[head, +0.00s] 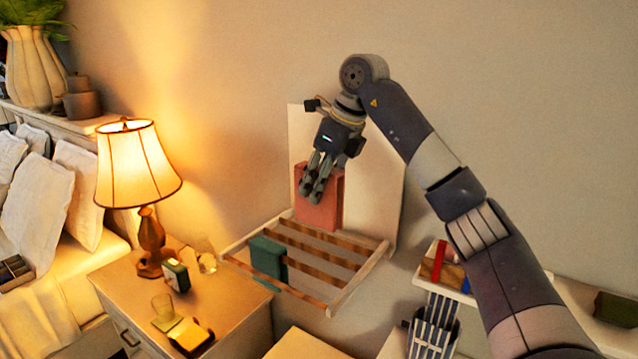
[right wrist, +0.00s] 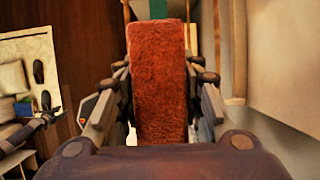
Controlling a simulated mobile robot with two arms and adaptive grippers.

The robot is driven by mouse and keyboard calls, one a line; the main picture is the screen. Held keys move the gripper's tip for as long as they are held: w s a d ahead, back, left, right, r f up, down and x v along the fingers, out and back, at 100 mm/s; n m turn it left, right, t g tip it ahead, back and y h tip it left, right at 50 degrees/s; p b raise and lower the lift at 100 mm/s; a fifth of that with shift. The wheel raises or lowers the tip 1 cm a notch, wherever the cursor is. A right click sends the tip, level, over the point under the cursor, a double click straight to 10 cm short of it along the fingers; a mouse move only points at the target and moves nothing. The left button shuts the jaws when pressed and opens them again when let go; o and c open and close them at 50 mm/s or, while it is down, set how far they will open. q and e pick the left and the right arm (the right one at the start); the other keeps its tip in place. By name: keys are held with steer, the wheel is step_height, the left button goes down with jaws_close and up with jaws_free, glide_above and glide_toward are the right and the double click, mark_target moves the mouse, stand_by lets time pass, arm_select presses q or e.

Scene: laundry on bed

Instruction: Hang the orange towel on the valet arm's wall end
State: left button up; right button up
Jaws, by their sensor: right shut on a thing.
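The orange towel (head: 330,205), reddish and folded in a narrow slab, is upright in front of the white wall panel. My right gripper (head: 316,182) is shut on the towel's upper part, pointing down. In the right wrist view the towel (right wrist: 161,85) stands between the two fingers. The valet arm (head: 352,295) is a wooden frame with several bars reaching out from the wall panel. The towel's lower edge is by the bars at the wall end; I cannot tell whether it touches them. My left gripper is not seen.
A teal towel (head: 268,262) hangs on the valet arm's left part. A lit lamp (head: 138,165) stands on the nightstand (head: 235,305) at left. A small shelf (head: 447,290) with coloured items is at right. The wall above the rack is bare.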

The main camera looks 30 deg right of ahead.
mark_target(319, 167)
step_height(319, 167, up, 6)
steer(key=p, duration=0.5)
steer(key=shift+r, duration=1.2)
steer(key=shift+f, duration=0.15)
